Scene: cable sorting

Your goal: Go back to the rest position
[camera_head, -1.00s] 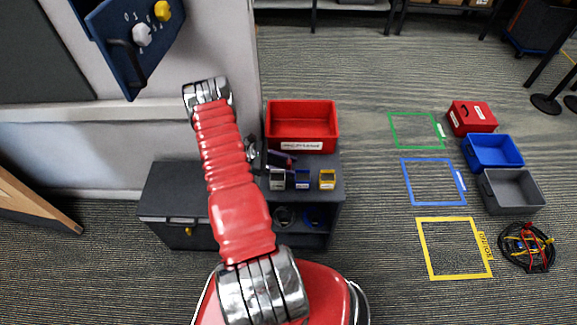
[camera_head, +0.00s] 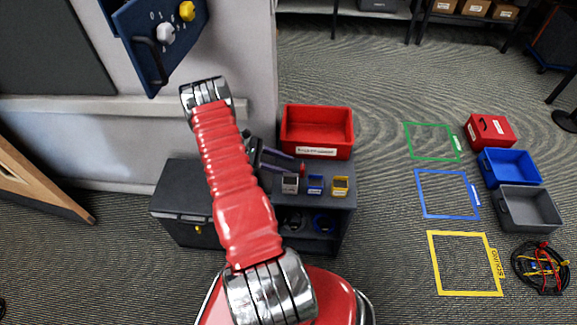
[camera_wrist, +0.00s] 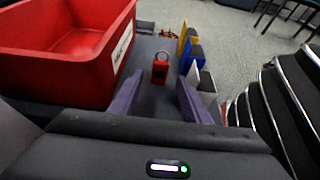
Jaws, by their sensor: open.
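My gripper (camera_head: 290,162) is low over the dark cabinet's top, in front of the red bin (camera_head: 317,148). In the wrist view its two purple fingers (camera_wrist: 160,97) are spread apart with nothing between them. A small red padlock-like object (camera_wrist: 160,70) with a grey ring stands on the cabinet top just beyond the fingertips. It also shows as a small red spot in the head view (camera_head: 302,168). My red arm hides part of the cabinet.
Grey, blue and yellow small holders (camera_head: 315,184) stand close to the fingers. A wall panel with knobs (camera_head: 160,38) hangs at upper left. Floor outlines (camera_head: 440,234), several bins (camera_head: 510,167) and a cable heap (camera_head: 541,267) lie right. Open floor lies between.

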